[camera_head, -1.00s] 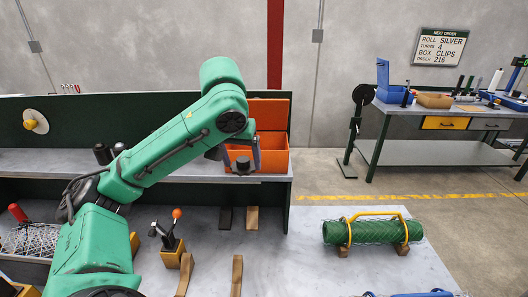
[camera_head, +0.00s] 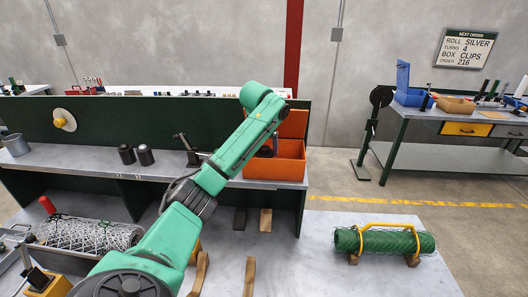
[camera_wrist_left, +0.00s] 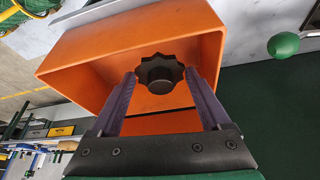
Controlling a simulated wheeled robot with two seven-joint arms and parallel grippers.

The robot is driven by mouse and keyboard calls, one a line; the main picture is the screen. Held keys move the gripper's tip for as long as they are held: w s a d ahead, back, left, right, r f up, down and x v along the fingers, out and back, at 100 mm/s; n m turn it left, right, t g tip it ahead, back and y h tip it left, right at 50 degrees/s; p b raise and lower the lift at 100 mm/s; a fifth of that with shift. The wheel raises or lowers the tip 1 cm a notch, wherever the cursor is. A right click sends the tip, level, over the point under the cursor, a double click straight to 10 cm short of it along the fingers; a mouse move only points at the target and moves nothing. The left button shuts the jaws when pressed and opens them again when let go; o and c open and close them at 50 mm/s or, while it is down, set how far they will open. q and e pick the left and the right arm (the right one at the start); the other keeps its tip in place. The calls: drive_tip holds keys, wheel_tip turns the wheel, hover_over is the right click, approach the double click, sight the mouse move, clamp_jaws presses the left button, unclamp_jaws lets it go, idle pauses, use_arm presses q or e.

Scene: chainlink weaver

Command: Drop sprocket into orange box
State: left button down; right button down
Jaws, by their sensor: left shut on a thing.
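The orange box (camera_head: 275,170) stands on the right end of the grey shelf in the head view, its lid raised behind it. In the left wrist view the orange box (camera_wrist_left: 105,45) is close ahead, its open inside facing the camera. My left gripper (camera_wrist_left: 161,82) is shut on the black toothed sprocket (camera_wrist_left: 160,74), which sits between the purple fingers in front of the box opening. In the head view my left arm reaches to the box and hides most of the gripper. My right gripper is not in view.
A green mesh roll (camera_head: 390,242) with a yellow handle lies on the table at right. Two dark cylinders (camera_head: 127,154) stand on the shelf left of my arm. A silver mesh roll (camera_head: 88,234) lies at lower left. The table between box and green roll is clear.

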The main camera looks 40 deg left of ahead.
use_arm(q)
wheel_tip(320, 180, down, 2)
drive_tip(key=shift+p, duration=1.05)
drive_tip(key=shift+w+f, duration=0.15)
drive_tip(key=shift+f, duration=0.9)
unclamp_jaws()
drive_tip(key=b+v, duration=0.3)
drive_tip(key=v, duration=0.4)
drive_tip(key=shift+r+b, duration=0.3)
drive_tip(key=shift+b, duration=0.1)
approach(264, 155)
drive_tip(key=shift+p+v, duration=0.45)
drive_tip(key=shift+v, duration=0.4)
drive_tip(key=shift+w+a, duration=0.1)
drive_tip(key=shift+f, duration=0.1)
